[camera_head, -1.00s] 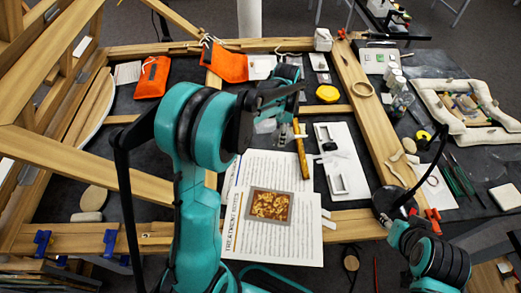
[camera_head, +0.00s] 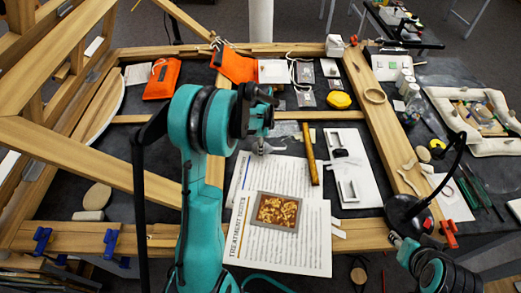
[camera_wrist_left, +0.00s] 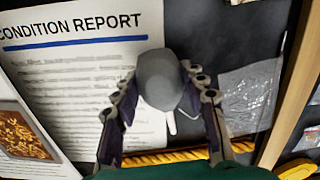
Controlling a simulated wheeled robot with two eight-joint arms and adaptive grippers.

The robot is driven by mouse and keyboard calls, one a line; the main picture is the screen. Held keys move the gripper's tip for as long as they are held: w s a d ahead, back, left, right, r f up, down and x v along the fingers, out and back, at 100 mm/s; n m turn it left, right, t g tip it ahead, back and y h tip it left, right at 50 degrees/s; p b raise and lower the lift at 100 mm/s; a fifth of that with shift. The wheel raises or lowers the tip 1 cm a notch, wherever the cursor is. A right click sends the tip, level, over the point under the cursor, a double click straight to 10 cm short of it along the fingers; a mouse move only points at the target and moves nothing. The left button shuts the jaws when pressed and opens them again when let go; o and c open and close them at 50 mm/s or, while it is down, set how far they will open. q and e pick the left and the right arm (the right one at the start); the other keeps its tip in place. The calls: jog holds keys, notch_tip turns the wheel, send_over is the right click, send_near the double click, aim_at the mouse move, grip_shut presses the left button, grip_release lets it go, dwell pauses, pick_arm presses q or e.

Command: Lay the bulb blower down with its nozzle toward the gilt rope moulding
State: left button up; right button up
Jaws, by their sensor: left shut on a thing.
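The bulb blower (camera_wrist_left: 158,78) is a grey rounded bulb between the fingers of my left gripper (camera_wrist_left: 160,98). A pale narrow part, possibly its nozzle, shows below it in the wrist view. In the head view my left gripper (camera_head: 262,143) is over the upper edge of the printed sheets, and the blower is hard to make out. The gilt rope moulding (camera_head: 310,154) is a golden bar just right of the gripper, lying apart from it. It also crosses the bottom of the wrist view (camera_wrist_left: 180,155), partly hidden by the gripper. My right gripper is out of view.
The condition report (camera_wrist_left: 80,75) lies under the gripper. A gilt fragment (camera_head: 276,211) rests on the sheets. A clear bag (camera_head: 285,131) is close by. Wooden beams frame the dark tabletop.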

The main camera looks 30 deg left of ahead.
pick_arm(q)
jog(key=shift+f, duration=0.75)
jog(key=shift+r, duration=0.1)
jog(key=o, duration=1.3)
jog(key=shift+f, duration=0.2)
jog(key=shift+c, duration=0.2)
